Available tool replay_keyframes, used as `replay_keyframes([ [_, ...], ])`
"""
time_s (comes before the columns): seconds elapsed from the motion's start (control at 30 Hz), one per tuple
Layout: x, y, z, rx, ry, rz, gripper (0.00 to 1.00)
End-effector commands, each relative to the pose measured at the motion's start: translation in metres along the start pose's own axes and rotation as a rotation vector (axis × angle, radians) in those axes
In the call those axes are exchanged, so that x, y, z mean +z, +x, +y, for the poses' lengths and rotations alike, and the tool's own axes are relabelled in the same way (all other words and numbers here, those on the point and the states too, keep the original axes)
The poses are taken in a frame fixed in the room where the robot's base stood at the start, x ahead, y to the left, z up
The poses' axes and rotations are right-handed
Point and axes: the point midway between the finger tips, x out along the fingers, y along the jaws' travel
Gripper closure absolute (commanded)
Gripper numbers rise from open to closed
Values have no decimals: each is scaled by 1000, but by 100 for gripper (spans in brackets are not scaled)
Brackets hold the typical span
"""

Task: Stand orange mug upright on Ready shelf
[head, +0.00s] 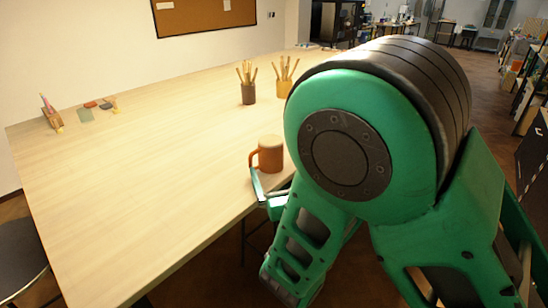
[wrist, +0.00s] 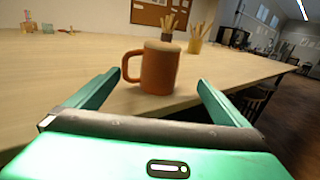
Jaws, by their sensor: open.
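The orange mug (head: 271,153) stands upright on the light wooden table, near its right edge, with its handle to the left. In the wrist view the mug (wrist: 160,68) is straight ahead, between and beyond my two green fingers. My gripper (wrist: 152,92) is open and empty. In the head view my gripper (head: 268,196) is at the table edge beside the mug, partly hidden by my green arm. I cannot pick out a shelf marked Ready in either view.
The wooden table (head: 150,170) is mostly clear. Two pots with sticks, one dark (head: 248,93) and one yellow (head: 284,86), stand farther back. Small items (head: 86,114) lie at the far left. A stool (head: 20,262) is at lower left. Filled shelving (head: 520,70) lines the right.

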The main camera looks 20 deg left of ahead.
Motion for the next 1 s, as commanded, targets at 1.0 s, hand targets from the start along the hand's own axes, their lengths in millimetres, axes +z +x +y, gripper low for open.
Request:
replay_keyframes([
  [1.0, 1, 90, -1, -1, 1, -1, 0],
])
